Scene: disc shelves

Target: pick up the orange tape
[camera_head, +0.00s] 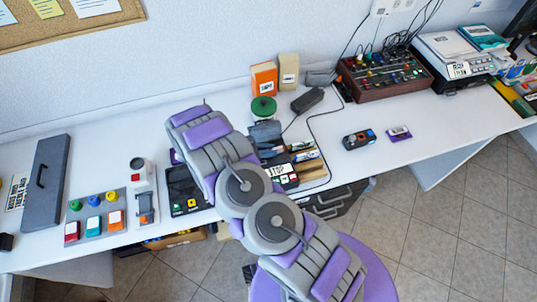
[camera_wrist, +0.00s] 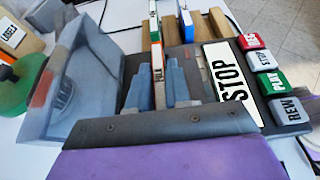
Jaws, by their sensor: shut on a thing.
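In the wrist view the two grey-blue fingers of my gripper (camera_wrist: 160,92) stand close on either side of a thin upright tape (camera_wrist: 156,50). My gripper is shut on this orange tape. Its lower end is hidden between the fingers. A second thin case, white and blue (camera_wrist: 187,28), stands just right of it by a wooden rack (camera_wrist: 203,30). In the head view the wooden rack (camera_head: 306,157) shows right of my arm, which hides the fingertips and the held tape.
A dark player with a STOP label (camera_wrist: 231,78) and several coloured buttons lies close on the right. A green round thing (camera_head: 263,108) and an orange box (camera_head: 264,78) stand behind my arm.

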